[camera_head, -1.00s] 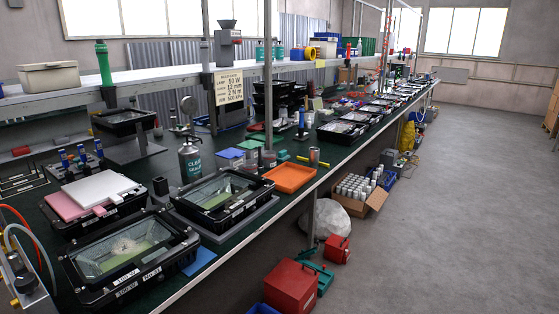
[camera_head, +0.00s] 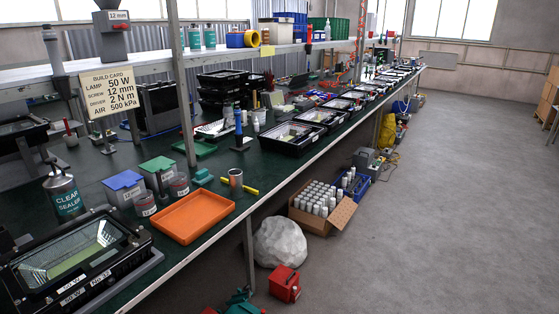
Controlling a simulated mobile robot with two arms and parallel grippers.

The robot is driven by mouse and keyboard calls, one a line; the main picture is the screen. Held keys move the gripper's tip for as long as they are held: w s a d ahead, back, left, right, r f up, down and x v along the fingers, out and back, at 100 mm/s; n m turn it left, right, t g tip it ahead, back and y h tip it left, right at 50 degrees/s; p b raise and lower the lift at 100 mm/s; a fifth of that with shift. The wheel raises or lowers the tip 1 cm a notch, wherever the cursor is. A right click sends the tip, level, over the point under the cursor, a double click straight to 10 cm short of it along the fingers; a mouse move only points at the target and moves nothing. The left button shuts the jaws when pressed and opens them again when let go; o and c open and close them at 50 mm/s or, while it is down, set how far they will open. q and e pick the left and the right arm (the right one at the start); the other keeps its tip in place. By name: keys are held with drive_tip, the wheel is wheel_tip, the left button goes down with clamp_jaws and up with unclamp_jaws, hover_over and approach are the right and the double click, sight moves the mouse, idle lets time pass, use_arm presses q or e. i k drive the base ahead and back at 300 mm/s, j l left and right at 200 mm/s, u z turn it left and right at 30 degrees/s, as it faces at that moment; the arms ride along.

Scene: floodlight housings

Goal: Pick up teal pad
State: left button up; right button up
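A small teal piece (camera_head: 202,177), which looks like the teal pad, lies on the dark green bench top (camera_head: 262,160). It sits between a green-lidded container (camera_head: 158,172) on its left and an open grey metal can (camera_head: 236,183) on its right. It is behind the orange tray (camera_head: 193,216) and apart from it. It is too small to make out its exact shape. Neither of my grippers shows in this view.
A floodlight housing (camera_head: 75,262) and a sealer can (camera_head: 65,197) stand at the near left. A yellow marker-like stick (camera_head: 251,190) lies by the metal can. A shelf post (camera_head: 182,90) rises behind. The floor (camera_head: 440,220) to the right is clear.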

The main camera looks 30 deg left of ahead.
sight(203, 176)
drive_tip(key=i+u, duration=0.3)
drive_tip(key=i, duration=0.2)
drive_tip(key=i+l+u, duration=0.25)
drive_tip(key=i, duration=0.25)
drive_tip(key=i+l+u, duration=0.3)
drive_tip(key=i, duration=0.2)
